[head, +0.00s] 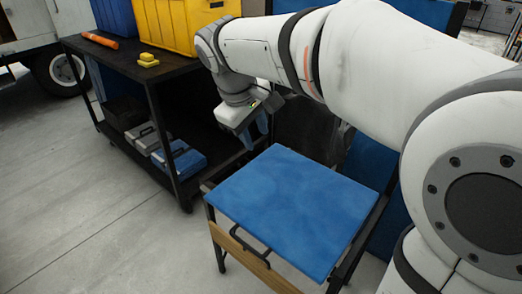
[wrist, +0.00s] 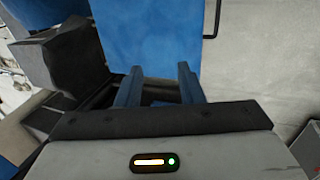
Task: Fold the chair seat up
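The chair's blue seat (head: 305,205) lies flat, folded down, on a dark frame with a wooden front rail (head: 240,250). A black handle (head: 248,245) is at the seat's front edge. In the wrist view the blue seat (wrist: 150,38) is ahead of the fingers, and the black handle (wrist: 217,18) shows at upper right. My gripper (wrist: 158,78) has its two blue fingers apart with nothing between them. In the head view my gripper (head: 257,130) hangs beyond the seat's rear left corner, apart from the handle. My arm hides part of the chair's back.
A dark cart (head: 160,85) stands at left with yellow and blue bins (head: 190,22), a yellow block (head: 148,60) and an orange tool (head: 100,40) on top. Its lower shelf holds grey and blue cases (head: 180,160). The concrete floor at front left is clear.

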